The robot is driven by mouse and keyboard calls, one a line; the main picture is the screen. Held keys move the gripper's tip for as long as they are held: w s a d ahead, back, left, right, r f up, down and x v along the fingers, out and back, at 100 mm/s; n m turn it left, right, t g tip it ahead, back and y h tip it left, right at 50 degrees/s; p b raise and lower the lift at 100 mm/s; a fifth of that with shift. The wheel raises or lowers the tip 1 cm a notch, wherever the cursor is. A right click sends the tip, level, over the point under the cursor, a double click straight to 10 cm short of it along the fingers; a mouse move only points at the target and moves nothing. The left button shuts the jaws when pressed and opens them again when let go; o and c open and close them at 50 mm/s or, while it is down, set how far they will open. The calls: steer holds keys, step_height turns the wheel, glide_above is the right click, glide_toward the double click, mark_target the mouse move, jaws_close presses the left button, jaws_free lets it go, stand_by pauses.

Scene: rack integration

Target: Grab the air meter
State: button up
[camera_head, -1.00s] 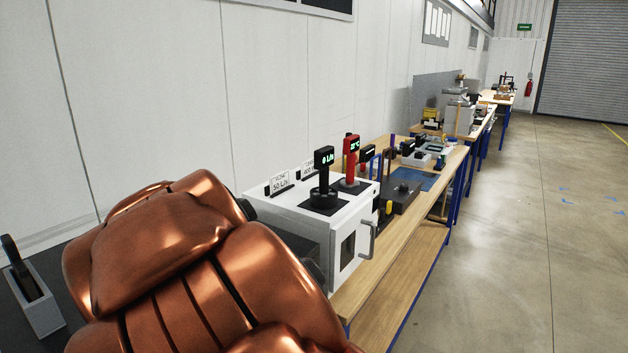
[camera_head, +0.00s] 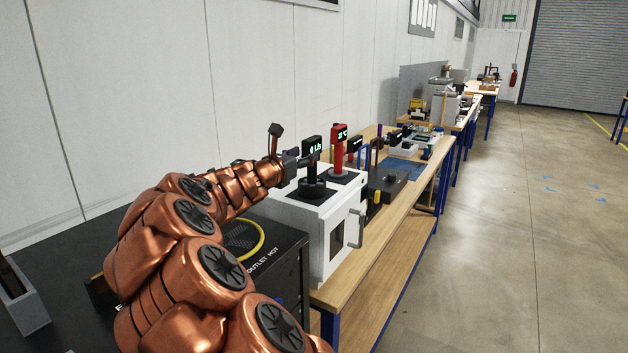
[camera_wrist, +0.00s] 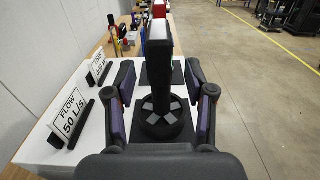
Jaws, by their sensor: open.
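The air meter (camera_head: 312,165) is a black upright handheld device with a green "0 L/s" display and a round black base. It stands on top of a white box (camera_head: 313,212). In the wrist view the air meter (camera_wrist: 160,70) rises upright in the middle, its round finned base below. My gripper (camera_wrist: 163,95) is open, with one finger on each side of the meter's stem and gaps visible on both sides. In the head view my gripper (camera_head: 298,160) is just left of the meter, partly hidden behind the wrist.
A red meter (camera_head: 338,148) stands directly behind the air meter on the same box. A "FLOW 50 L/s" sign (camera_wrist: 69,123) stands at left. A dark unit with a yellow ring (camera_head: 245,242) is in front. Benches continue behind; the floor at right is clear.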

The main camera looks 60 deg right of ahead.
steer(key=shift+w+d+f+p, duration=0.1)
steer(key=shift+d+p, duration=0.55)
steer(key=shift+d, duration=1.1)
steer(key=shift+w+d+f+p, duration=0.1)
steer(key=shift+d+p, duration=0.5)
steer(key=shift+d, duration=1.1)
jaws_close()
